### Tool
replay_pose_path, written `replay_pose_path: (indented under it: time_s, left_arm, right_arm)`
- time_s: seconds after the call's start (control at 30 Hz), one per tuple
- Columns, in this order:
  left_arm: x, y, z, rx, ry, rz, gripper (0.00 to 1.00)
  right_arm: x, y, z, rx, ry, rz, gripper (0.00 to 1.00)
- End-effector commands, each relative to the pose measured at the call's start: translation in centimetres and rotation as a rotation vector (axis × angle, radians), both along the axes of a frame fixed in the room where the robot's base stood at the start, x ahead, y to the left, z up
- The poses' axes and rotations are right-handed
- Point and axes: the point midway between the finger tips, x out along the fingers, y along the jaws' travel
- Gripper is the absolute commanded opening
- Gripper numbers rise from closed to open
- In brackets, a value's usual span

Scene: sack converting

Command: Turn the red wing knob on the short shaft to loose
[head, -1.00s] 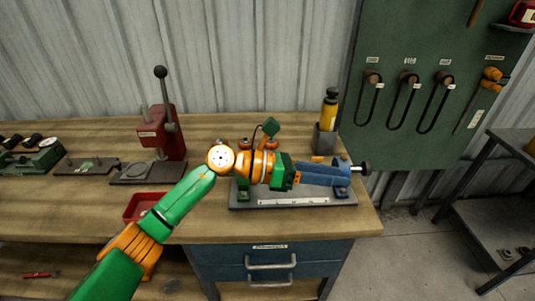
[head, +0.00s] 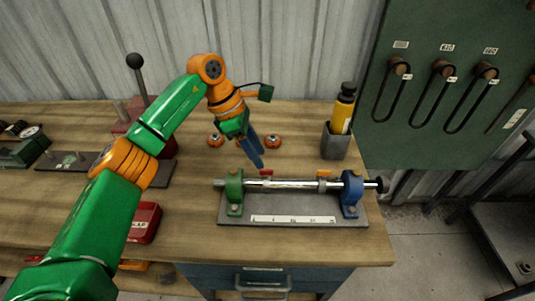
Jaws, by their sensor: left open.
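The short steel shaft (head: 290,184) lies level between a green bearing block (head: 235,188) and a blue bearing block (head: 352,190) on a grey base plate (head: 285,218) with a white scale strip. A small red wing knob (head: 266,172) stands up on the shaft, left of its middle. A second, orange knob (head: 323,173) stands on a collar further right. My left gripper (head: 256,161) is open, its blue fingers pointing down just behind and above the red knob. They look apart from it. No right gripper shows.
Two orange round pieces (head: 273,141) sit behind the fixture. A grey holder (head: 335,146) with a yellow bottle stands at back right. A red tray (head: 145,222) lies left of the fixture. The bench front is clear.

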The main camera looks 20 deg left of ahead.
Motion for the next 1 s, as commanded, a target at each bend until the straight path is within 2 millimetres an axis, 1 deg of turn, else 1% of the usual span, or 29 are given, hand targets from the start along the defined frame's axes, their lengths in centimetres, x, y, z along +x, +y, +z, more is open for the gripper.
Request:
replay_pose_path:
  time_s: [0.03,0.1,0.23,0.33,0.5,0.57,0.6,0.67,1.0]
  left_arm:
    - [0.0,-0.4,-0.7,0.001,0.005,-0.002,0.41]
    - [0.1,-0.9,-1.9,-0.001,0.004,-0.001,0.41]
    - [0.4,-1.5,-3.5,-0.002,0.003,0.0,0.41]
    - [0.5,-1.7,-4.0,-0.002,0.0,0.001,0.41]
    - [0.5,-1.7,-4.1,-0.002,-0.001,0.001,0.41]
    - [0.5,-1.7,-4.1,-0.002,-0.001,0.001,0.25]
    - [0.5,-1.7,-4.1,-0.002,-0.001,0.001,0.14]
    - [0.5,-1.7,-4.0,-0.002,-0.001,0.001,0.0]
    - [0.5,-1.7,-4.0,-0.002,-0.003,0.012,0.0]
  right_arm:
    - [-0.2,0.0,0.7,0.0,0.005,0.0,0.5]
    - [-0.6,0.0,1.0,-0.001,0.011,0.0,0.5]
    - [-0.7,0.0,1.5,-0.001,0.014,0.0,0.5]
    - [-0.7,0.0,1.4,-0.001,0.013,0.0,0.5]
    - [-0.4,0.0,1.4,-0.001,0.009,0.0,0.5]
    - [-0.4,0.0,1.4,-0.001,0.008,0.0,0.5]
    - [-0.4,0.0,1.4,-0.001,0.008,0.0,0.5]
    - [-0.4,0.0,1.4,-0.001,0.008,0.0,0.5]
    - [-0.3,0.0,1.3,-0.001,0.007,0.0,0.5]
